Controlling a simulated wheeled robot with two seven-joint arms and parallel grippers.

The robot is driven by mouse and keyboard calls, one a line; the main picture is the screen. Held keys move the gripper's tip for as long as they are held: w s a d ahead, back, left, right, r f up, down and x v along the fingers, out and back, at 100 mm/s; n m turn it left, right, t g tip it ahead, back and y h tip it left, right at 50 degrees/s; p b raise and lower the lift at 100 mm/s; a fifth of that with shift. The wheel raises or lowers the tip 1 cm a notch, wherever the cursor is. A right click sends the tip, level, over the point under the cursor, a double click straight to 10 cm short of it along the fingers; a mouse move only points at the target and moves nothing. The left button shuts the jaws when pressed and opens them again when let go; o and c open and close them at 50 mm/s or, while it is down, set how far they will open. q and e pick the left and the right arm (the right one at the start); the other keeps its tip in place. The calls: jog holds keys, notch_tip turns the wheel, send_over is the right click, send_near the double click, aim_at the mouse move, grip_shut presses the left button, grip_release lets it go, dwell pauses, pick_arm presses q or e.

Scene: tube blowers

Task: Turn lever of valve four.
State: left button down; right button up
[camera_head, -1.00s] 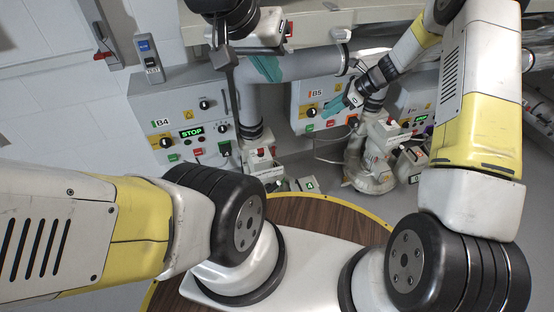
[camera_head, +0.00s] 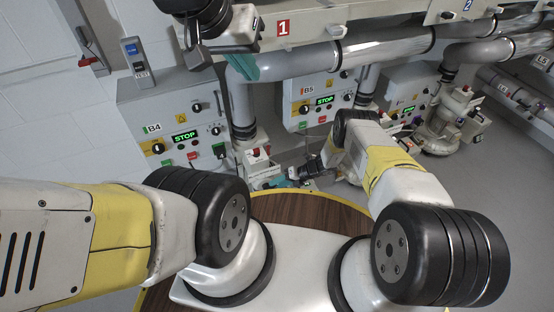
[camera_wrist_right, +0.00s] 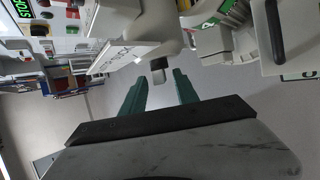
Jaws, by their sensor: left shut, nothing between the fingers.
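A white valve unit with a red part (camera_head: 258,163) stands low at the foot of the left pipe. My right gripper (camera_head: 286,182) is low beside this unit, partly hidden by my arm. In the right wrist view its two teal fingers (camera_wrist_right: 159,93) are apart and empty. A white labelled body (camera_wrist_right: 130,38) with a small grey end piece (camera_wrist_right: 159,70) lies just beyond the fingertips; I cannot tell if that is a lever. My left gripper (camera_head: 243,67) is shut and empty, high up before the large grey pipe.
Control boxes B4 (camera_head: 172,128) and B5 (camera_head: 317,97) hang on the wall with lit STOP displays. Large grey pipes (camera_head: 390,50) run across above them. Another white valve unit (camera_head: 440,128) stands farther right. Grey floor (camera_head: 490,190) is open at the right.

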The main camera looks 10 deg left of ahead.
aim_at(267, 187)
jog(key=shift+x, duration=2.25)
grip_shut()
